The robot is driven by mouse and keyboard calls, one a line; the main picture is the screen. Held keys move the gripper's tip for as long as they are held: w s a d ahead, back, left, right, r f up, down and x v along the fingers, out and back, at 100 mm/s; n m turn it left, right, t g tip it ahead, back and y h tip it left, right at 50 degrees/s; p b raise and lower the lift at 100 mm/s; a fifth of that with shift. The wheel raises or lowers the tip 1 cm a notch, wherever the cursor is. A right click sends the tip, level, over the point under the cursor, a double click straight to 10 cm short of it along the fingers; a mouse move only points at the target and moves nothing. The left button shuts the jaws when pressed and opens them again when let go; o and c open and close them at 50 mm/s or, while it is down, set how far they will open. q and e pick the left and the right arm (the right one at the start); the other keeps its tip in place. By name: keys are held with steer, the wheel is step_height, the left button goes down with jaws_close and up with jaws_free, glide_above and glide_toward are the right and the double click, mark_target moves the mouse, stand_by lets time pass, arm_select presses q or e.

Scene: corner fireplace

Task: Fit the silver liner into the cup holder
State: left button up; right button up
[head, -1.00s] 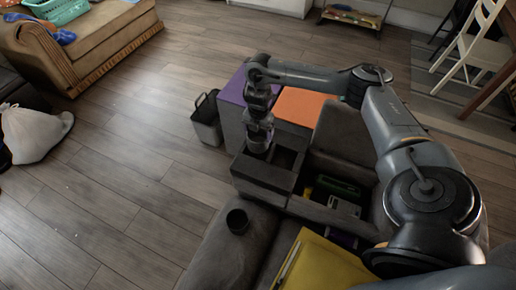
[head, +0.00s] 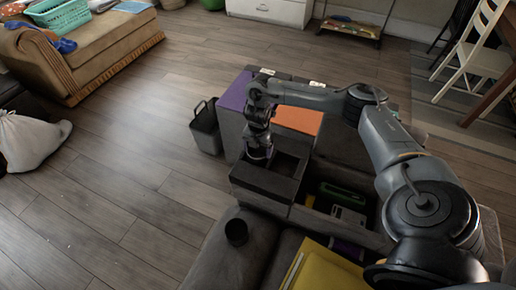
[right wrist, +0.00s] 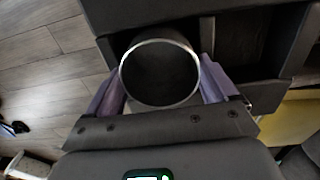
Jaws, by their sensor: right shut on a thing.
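The silver liner (right wrist: 160,75) is a round, hollow cylinder with a bright rim, seen from above in the right wrist view. My right gripper (right wrist: 162,84) is shut on it, one pale purple finger on each side. In the head view my right gripper (head: 258,158) points down at the left part of the dark console (head: 262,186). The liner's lower end is hidden, so I cannot tell how deep it sits or whether it touches the cup holder. The cup holder opening is not clearly visible under the liner. My left gripper is not in view.
A dark cup-shaped thing (head: 237,232) is on the grey cushion in front. An open compartment (head: 340,200) right of the console holds green and white items. A yellow folder (head: 328,270) lies at the front. A grey bin (head: 205,128) stands left on open floor.

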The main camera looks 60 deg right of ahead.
steer(key=o, duration=1.1)
steer(key=shift+r, duration=0.1)
